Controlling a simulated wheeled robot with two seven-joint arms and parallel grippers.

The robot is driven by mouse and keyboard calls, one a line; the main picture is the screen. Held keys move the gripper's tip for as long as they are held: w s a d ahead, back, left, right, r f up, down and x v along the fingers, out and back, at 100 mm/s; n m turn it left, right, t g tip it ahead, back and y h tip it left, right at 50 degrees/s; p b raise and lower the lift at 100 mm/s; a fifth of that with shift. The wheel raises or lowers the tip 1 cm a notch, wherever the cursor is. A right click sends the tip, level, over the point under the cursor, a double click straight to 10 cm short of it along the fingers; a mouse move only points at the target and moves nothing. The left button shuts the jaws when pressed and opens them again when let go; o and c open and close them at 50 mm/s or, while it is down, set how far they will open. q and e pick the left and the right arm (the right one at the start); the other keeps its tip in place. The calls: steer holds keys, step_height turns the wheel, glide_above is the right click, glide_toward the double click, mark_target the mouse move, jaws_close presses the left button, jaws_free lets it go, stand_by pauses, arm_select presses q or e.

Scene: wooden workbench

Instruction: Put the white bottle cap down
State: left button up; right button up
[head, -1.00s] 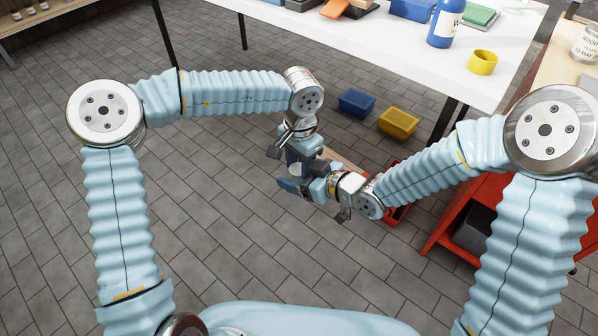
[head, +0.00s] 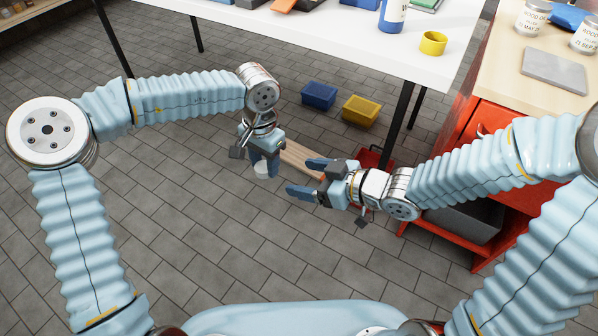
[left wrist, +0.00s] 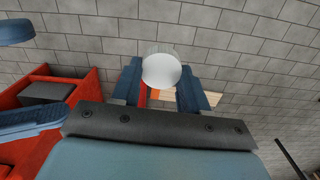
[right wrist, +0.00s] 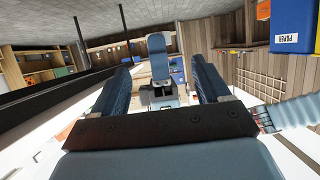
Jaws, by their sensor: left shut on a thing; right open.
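The white bottle cap (head: 262,168) is held between the fingertips of my left gripper (head: 265,160), in mid-air above the floor. In the left wrist view the cap (left wrist: 161,70) shows as a pale round disc between the two blue fingers (left wrist: 160,82), its face toward the camera. My right gripper (head: 306,178) is open and empty, a short way right of the cap and apart from it. In the right wrist view its fingers (right wrist: 163,85) stand wide apart with nothing gripped between them.
A white table (head: 330,35) spans the back, with a blue bottle (head: 392,15) and a yellow cup (head: 433,43). A wooden bench top (head: 510,82) over a red cabinet (head: 480,250) stands at right. Blue (head: 318,96) and yellow bins (head: 361,110) are on the floor.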

mark_target(260, 173)
step_height(260, 173, up, 4)
steer(key=n+g+y, duration=0.1)
steer(key=n+g, duration=0.1)
steer(key=x, duration=1.2)
steer(key=shift+w+a+r, duration=0.2)
steer(key=shift+a+r, duration=0.1)
steer(key=shift+a, duration=0.1)
arm_select(q)
steer(key=s+a+r+n, duration=0.1)
steer(key=a+r+n, duration=0.2)
steer(key=r, duration=0.1)
steer(key=shift+s+a+r, duration=0.15)
steer(key=shift+s+r, duration=0.2)
steer(key=shift+s, duration=0.05)
arm_select(e)
steer(key=shift+w+d, duration=0.1)
steer(key=c, duration=1.1)
steer(key=o, duration=0.9)
steer(key=shift+o, duration=1)
